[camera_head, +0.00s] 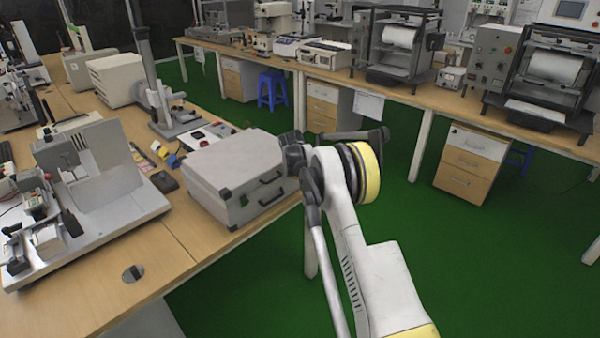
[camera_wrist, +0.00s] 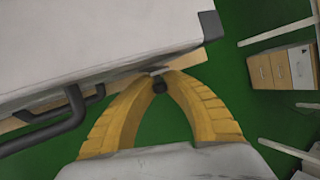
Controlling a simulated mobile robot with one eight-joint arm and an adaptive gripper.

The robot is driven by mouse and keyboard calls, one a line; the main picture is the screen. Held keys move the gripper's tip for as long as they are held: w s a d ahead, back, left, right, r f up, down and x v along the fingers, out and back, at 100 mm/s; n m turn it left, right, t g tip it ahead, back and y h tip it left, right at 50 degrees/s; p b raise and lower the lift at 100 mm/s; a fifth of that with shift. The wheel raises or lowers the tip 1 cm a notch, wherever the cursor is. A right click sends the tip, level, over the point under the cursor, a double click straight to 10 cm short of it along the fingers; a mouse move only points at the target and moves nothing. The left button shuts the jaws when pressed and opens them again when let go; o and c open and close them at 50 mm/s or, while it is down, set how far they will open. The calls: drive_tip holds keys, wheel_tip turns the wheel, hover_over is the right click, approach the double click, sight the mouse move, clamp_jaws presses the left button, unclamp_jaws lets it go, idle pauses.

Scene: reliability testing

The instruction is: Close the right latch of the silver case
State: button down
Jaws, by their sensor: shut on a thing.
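The silver case (camera_head: 232,165) lies closed-looking on the wooden bench, its black handle (camera_head: 270,192) on the side facing the aisle. A dark fitting (camera_head: 243,201) shows near that side's left end. My arm covers the case's right end in the head view, so the right latch is hidden there. In the wrist view the case (camera_wrist: 90,40) fills the upper left, with its dark handle (camera_wrist: 45,133) below. My gripper (camera_wrist: 160,78) has its yellow fingers together at the case's edge, on a small dark and grey part that looks like the right latch. Whether the latch is fastened cannot be told.
The wooden bench (camera_head: 190,228) also bears a grey fixture (camera_head: 105,195) at left and a stand (camera_head: 165,110) behind the case. A second bench with machines runs along the back, drawers (camera_head: 470,160) below it. Green floor in the aisle is free.

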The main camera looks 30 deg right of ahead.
drive_tip(key=shift+w+a+r+n+g+p, duration=0.15)
drive_tip(key=shift+w+r+n+g+p, duration=0.15)
drive_tip(key=shift+g, duration=0.6)
drive_tip(key=shift+h, duration=0.3)
drive_tip(key=c, duration=1.4)
unclamp_jaws()
drive_tip(key=shift+a, duration=0.1)
drive_tip(key=v, duration=1.2)
drive_tip(key=shift+w, duration=0.2)
drive_tip(key=shift+r, duration=0.15)
